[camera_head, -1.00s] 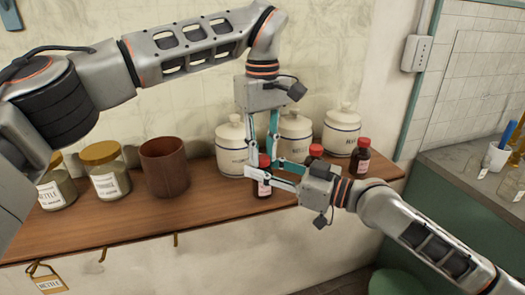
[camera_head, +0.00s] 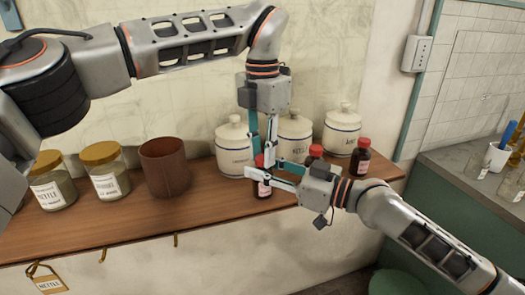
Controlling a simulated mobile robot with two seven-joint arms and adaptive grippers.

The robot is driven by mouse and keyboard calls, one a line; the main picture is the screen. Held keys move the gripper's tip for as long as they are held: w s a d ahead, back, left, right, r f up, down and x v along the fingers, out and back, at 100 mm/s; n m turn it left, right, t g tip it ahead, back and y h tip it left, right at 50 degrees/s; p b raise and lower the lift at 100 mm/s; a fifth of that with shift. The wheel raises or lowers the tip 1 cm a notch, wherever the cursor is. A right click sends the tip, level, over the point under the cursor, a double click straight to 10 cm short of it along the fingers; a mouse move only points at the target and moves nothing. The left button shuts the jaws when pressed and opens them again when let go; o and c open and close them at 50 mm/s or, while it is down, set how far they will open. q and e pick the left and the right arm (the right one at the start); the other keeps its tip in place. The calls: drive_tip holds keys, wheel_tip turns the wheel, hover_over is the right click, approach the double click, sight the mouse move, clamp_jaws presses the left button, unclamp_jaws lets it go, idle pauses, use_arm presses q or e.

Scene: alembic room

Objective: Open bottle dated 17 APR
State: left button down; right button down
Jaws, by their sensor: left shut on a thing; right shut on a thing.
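A small dark bottle with a red cap (camera_head: 263,191) stands upright on the wooden shelf. My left gripper (camera_head: 267,160) points down from above and is shut on its red cap, which the fingers partly hide. My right gripper (camera_head: 262,176) reaches in from the right and is shut around the bottle's body. A second red-capped bottle (camera_head: 315,151) stands behind my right gripper, mostly hidden by it. A third red-capped bottle (camera_head: 361,157) stands further right, in the open. The dates on the labels are too small to read.
The wooden shelf (camera_head: 120,232) also bears two gold-lidded glass jars (camera_head: 106,180) and a brown cup (camera_head: 164,168) at left. Three cream lidded canisters (camera_head: 341,131) stand behind the bottles. A counter with glassware (camera_head: 476,166) is at far right. The shelf's front left is clear.

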use_arm(q)
drive_tip(key=n, duration=0.5)
drive_tip(key=shift+n, duration=0.3)
use_arm(e)
drive_tip(key=shift+f, duration=0.1)
use_arm(q)
drive_tip(key=n, duration=1)
drive_tip(key=shift+n, duration=0.3)
drive_tip(key=n, duration=0.6)
drive_tip(key=shift+n, duration=0.4)
drive_tip(key=n, duration=0.3)
drive_tip(key=shift+r+n, duration=0.1)
drive_tip(key=shift+n, duration=0.2)
drive_tip(key=n, duration=0.4)
drive_tip(key=shift+r, duration=0.25)
drive_tip(key=shift+r, duration=0.85)
